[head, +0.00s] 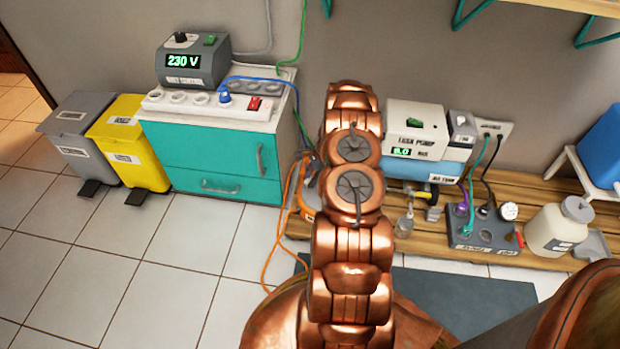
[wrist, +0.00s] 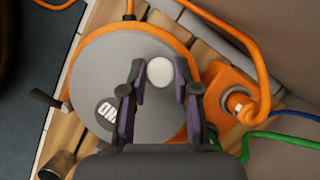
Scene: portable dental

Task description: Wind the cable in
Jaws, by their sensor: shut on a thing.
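The cable reel shows in the wrist view as a grey disc (wrist: 92,68) with an orange rim and a partly covered dark label. A pale round knob (wrist: 160,72) stands on the disc's face. My gripper (wrist: 162,85) has a dark finger on each side of this knob and is shut on it. The orange cable (wrist: 222,28) runs past the reel at the upper right, and a piece shows at the top left. In the head view, my arm hides most of the reel, and orange cable (head: 286,222) hangs down to the floor beside it.
A black lever (wrist: 44,97) sticks out at the reel's left, near a metal cup-like part (wrist: 56,166). In the head view, a teal cabinet (head: 215,165) stands left and a low wooden shelf (head: 440,250) right.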

